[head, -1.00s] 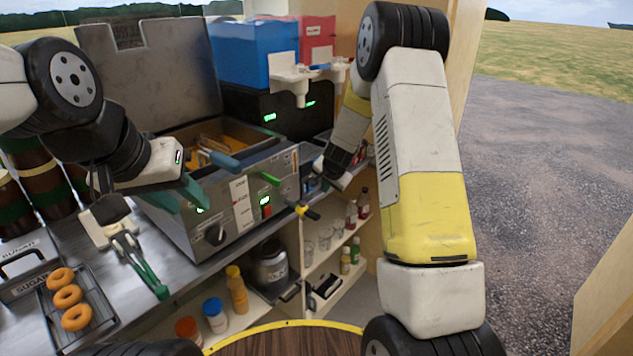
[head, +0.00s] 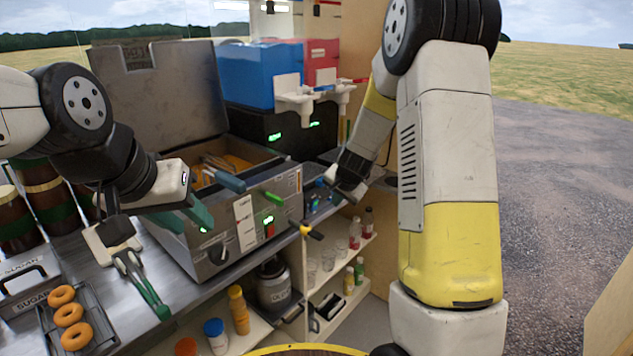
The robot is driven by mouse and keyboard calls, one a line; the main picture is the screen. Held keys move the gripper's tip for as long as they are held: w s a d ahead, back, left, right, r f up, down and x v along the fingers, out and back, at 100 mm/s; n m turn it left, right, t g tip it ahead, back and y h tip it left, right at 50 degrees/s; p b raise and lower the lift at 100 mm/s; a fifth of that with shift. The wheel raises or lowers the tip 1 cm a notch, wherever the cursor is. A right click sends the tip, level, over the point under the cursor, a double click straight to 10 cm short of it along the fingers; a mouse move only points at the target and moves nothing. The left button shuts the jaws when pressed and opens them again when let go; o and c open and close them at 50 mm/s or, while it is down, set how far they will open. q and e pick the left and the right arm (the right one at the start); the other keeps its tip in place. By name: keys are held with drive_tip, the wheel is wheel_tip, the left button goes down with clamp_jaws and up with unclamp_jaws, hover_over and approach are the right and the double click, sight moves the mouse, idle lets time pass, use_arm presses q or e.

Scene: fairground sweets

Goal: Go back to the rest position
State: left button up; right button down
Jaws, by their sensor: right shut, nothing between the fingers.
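My left arm comes in from the left. My right arm, white and yellow, comes up from the bottom right and bends down over the counter. Its gripper (head: 345,190) is shut and empty, just right of the fryer and below the drink machine (head: 283,122). The right fingertips are small and partly dark in this view.
Several jars and bottles (head: 238,310) stand on the shelves below. Open gravel lies at right.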

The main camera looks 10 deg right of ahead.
drive_tip(key=s+a+r+n+y, duration=0.2)
drive_tip(key=s+a+r+n, duration=0.15)
drive_tip(key=s+r, duration=1.05)
drive_tip(key=s+d+r+n, duration=0.1)
drive_tip(key=s+r+n, duration=0.1)
drive_tip(key=s, duration=0.7)
drive_tip(key=s+r+n+g, duration=0.1)
drive_tip(key=s+r+n, duration=0.2)
drive_tip(key=s, duration=0.7)
drive_tip(key=shift+s+d, duration=0.3)
drive_tip(key=shift+d, duration=0.05)
drive_tip(key=shift+n, duration=0.25)
